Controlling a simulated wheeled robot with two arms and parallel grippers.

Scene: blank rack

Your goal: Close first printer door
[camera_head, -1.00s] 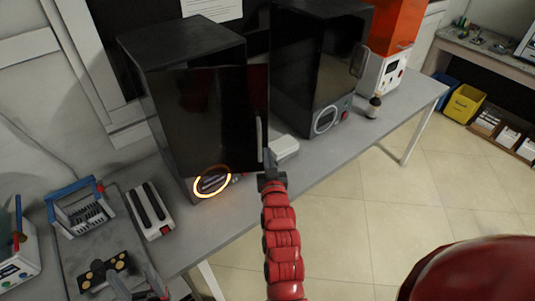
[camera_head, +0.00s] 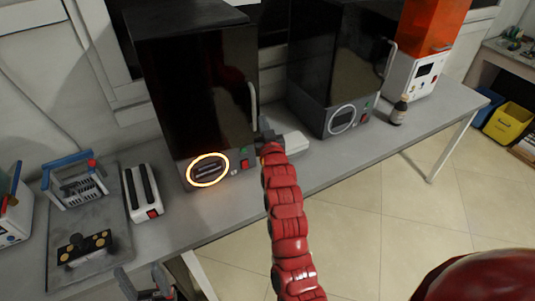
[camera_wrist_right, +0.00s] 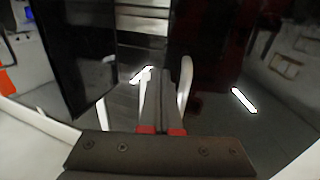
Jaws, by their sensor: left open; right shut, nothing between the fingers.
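The first printer (camera_head: 195,95) is a black box at the left of the table, with a glowing orange ring (camera_head: 208,170) on its front base. Its dark glossy door (camera_head: 205,90) looks flush with the body, and a pale vertical handle (camera_head: 252,105) is on its right edge. My right gripper (camera_head: 268,138), on the red arm, is shut and empty just below and right of the handle. In the right wrist view its fingertips (camera_wrist_right: 162,80) are close beside a pale handle (camera_wrist_right: 184,85); I cannot tell if they touch. My left gripper (camera_head: 148,285) is open at the bottom left, away from the printer.
A second black printer (camera_head: 335,60) stands to the right, with a brown bottle (camera_head: 399,111) and an orange-topped machine (camera_head: 425,70) beyond it. A small white box (camera_head: 293,141) lies behind my right gripper. A blue-framed rack (camera_head: 75,185) and a white block device (camera_head: 141,193) stand at left.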

